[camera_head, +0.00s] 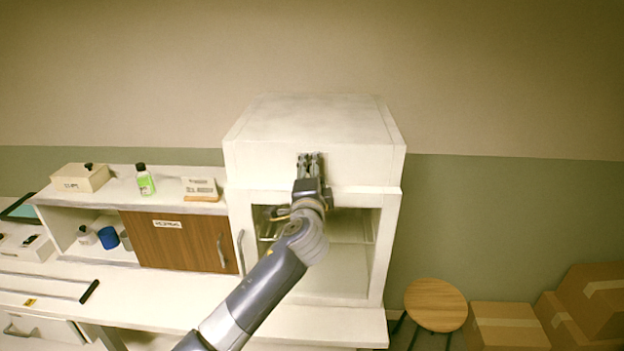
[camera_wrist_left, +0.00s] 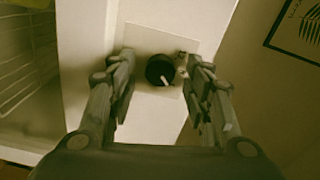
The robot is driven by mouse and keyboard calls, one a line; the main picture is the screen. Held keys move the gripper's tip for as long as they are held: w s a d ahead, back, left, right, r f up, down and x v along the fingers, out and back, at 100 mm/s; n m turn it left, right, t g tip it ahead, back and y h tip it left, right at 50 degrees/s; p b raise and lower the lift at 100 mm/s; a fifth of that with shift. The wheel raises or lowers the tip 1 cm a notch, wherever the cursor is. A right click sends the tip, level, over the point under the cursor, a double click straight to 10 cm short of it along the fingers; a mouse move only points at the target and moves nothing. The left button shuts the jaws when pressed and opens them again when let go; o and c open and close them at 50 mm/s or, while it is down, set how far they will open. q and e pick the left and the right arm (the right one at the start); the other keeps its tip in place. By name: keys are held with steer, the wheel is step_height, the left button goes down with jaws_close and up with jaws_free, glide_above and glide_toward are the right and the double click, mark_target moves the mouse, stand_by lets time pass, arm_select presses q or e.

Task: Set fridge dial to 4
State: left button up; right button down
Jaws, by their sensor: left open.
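The fridge (camera_head: 310,125) is a white box unit on the counter, with an open lower compartment. Its dial (camera_wrist_left: 160,70) is a round black knob with a pale pointer mark, on a light plate (camera_wrist_left: 146,40) in the left wrist view. My left gripper (camera_head: 310,160) is at the front of the fridge's upper panel and hides the dial in the head view. In the left wrist view my left gripper (camera_wrist_left: 160,85) is open, with one finger on each side of the dial. I cannot tell whether the fingers touch it. No numbers are readable. My right gripper is not in view.
A wooden-door cabinet (camera_head: 172,241) stands left of the fridge, with a green bottle (camera_head: 145,182) on top. A round stool (camera_head: 435,304) and cardboard boxes (camera_head: 506,325) are at the right. The wall above the fridge is clear.

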arm_select(q)
steer(key=s+a, duration=0.1)
steer(key=s, duration=1.1)
steer(key=shift+a, duration=0.15)
steer(key=shift+w, duration=0.1)
